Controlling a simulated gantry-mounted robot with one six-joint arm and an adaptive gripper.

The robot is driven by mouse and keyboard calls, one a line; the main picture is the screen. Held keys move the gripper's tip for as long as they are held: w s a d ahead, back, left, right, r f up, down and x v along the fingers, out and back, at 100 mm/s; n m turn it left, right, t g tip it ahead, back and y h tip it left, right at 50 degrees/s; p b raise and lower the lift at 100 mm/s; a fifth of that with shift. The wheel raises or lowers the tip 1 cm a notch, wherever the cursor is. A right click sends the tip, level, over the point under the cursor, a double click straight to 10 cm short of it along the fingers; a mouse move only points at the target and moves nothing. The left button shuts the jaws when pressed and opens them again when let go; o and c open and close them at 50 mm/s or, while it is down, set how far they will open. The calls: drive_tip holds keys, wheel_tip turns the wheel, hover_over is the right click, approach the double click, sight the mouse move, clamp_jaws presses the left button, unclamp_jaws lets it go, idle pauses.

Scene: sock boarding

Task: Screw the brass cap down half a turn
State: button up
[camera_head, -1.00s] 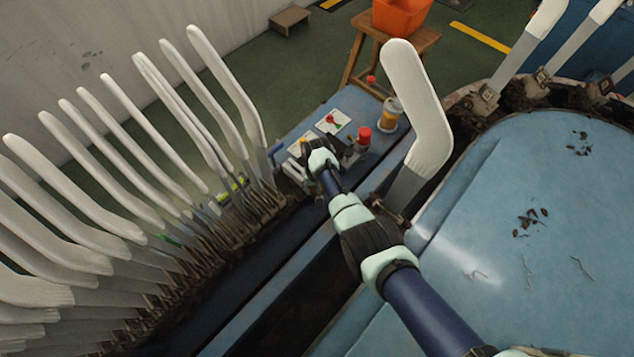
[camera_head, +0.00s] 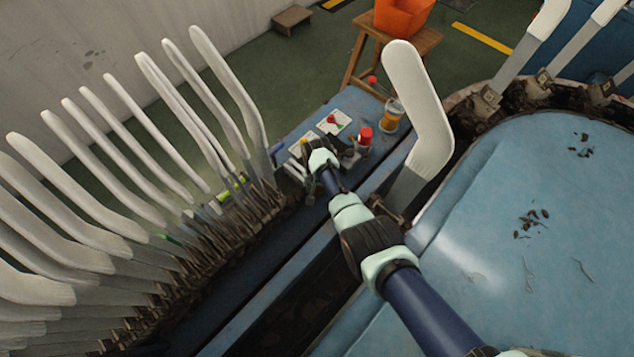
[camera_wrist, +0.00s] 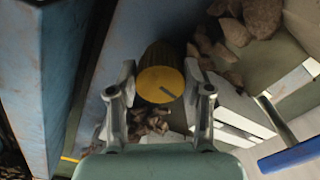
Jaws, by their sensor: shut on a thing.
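The brass cap (camera_wrist: 160,84) shows in the wrist view as a round yellow top with a dark mark across it and a ridged dark side. My gripper (camera_wrist: 160,92) has one finger on each side of the cap and is shut on it. In the head view my gripper (camera_head: 305,178) reaches down to the blue ledge beside the sock boards. My wrist hides the cap there. How the cap sits on its thread cannot be seen.
White sock boards (camera_head: 150,150) stand in a row at the left. One board (camera_head: 418,110) stands close right of my arm. A red-capped container (camera_head: 364,138) and a yellow jar (camera_head: 392,114) sit near my gripper. Brown lumps (camera_wrist: 235,30) lie beside the cap.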

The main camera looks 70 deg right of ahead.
drive_tip(key=o, duration=0.9)
drive_tip(key=shift+o, duration=1.3)
drive_tip(key=shift+s, duration=0.2)
drive_tip(key=shift+w, duration=0.1)
drive_tip(key=shift+r, duration=0.5)
wheel_tip(320, 180, up, 6)
drive_tip(key=shift+d+r, duration=0.1)
drive_tip(key=shift+r, duration=0.35)
